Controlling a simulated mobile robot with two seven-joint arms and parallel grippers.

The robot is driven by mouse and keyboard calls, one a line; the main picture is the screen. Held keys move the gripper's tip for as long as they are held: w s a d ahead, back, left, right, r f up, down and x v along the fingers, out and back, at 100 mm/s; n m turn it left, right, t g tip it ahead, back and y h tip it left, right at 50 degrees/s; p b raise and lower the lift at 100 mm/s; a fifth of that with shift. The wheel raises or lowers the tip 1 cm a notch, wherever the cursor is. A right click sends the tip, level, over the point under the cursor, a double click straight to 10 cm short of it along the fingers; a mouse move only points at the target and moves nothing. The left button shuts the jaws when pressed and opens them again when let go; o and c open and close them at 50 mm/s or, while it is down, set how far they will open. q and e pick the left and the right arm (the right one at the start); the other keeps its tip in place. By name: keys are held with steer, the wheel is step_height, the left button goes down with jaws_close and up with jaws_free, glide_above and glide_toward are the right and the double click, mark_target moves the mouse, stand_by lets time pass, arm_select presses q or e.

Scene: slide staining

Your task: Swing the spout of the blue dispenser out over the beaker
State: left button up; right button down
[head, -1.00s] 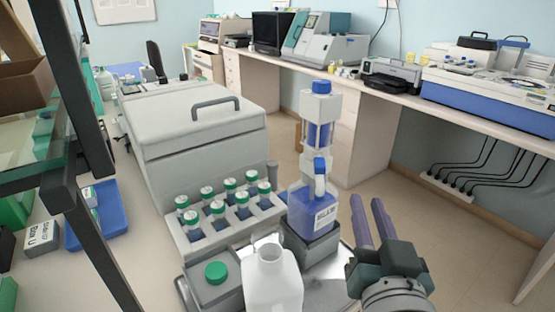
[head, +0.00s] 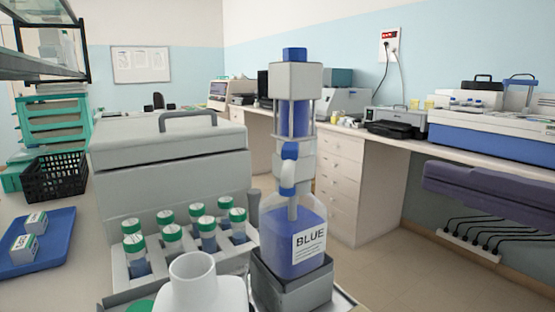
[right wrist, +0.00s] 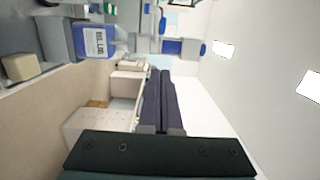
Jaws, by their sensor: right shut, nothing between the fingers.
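The blue dispenser (head: 292,235) is a clear bottle of blue liquid labelled BLUE, with a tall pump head (head: 297,80), standing in a grey holder (head: 290,290). Its pale spout (head: 288,178) bends down in front of the bottle. A white open-mouthed vessel (head: 193,275) stands in front and to the left of it; I cannot tell a separate beaker. My right gripper (head: 428,177) is shut and empty, in the air to the right of the dispenser and apart from it. In the right wrist view the dispenser (right wrist: 97,42) lies sideways, beyond the shut fingers (right wrist: 157,75). My left gripper is not in view.
Several green-capped bottles (head: 172,238) stand in a rack behind the white vessel, before a large grey lidded machine (head: 170,165). A blue tray (head: 40,245) with small boxes and a black basket (head: 55,178) are at the left.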

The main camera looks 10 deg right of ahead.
mark_target(290, 161)
steer(key=s+a+p+x, duration=0.1)
steer(key=a+p+x, duration=0.1)
steer(key=x, duration=1)
steer(key=shift+s+a+p, duration=0.2)
steer(key=shift+a+p, duration=0.1)
steer(key=shift+p, duration=0.3)
